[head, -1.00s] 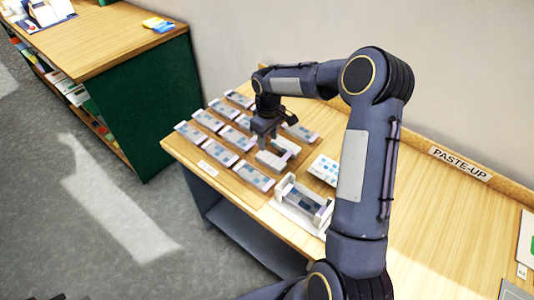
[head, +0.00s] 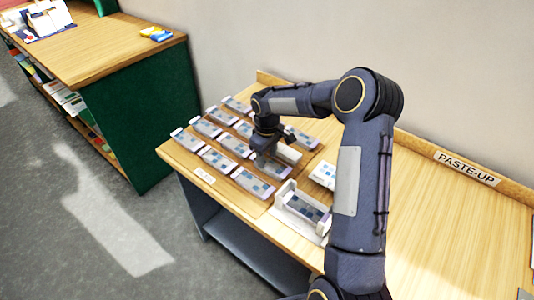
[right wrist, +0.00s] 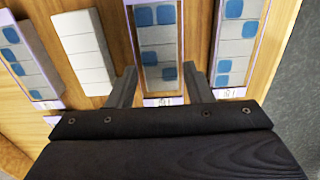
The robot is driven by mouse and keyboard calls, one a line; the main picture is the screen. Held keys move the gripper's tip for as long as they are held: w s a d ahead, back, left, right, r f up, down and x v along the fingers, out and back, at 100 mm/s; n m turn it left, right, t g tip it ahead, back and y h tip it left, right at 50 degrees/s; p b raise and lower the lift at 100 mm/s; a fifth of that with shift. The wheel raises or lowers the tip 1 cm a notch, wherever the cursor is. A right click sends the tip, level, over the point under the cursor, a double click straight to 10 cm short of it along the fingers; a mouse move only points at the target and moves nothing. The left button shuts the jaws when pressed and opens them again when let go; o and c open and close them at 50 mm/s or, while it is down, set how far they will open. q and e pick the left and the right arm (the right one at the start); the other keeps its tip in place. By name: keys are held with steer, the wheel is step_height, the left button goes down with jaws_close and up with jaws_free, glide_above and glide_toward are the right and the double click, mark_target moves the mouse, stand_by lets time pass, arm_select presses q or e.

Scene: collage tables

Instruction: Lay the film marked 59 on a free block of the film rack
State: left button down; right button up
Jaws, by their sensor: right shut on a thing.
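The film rack (head: 222,176) lies on the left end of the paste-up table, with rows of blocks bearing films with blue squares. My right gripper (head: 262,160) is low over the rack, and in the right wrist view (right wrist: 161,85) its fingers stand at both sides of a film (right wrist: 158,50). It is shut on that film, whose end mark is too small to read surely. Whether the film touches the block under it I cannot tell. A bare white block (head: 288,153) is just right of the gripper; a bare block also shows in the wrist view (right wrist: 83,47). My left gripper is out of view.
A white cradle (head: 292,218) with a patterned film stands right of the rack. A card with blue squares (head: 323,173) lies behind it, partly hidden by my arm. The table's right part (head: 440,230) is clear. A green cabinet (head: 150,120) stands at the left.

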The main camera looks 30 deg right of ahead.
steer(key=shift+f, duration=0.35)
steer(key=o, duration=1)
steer(key=shift+r+b, duration=0.35)
steer(key=shift+r, duration=3.6)
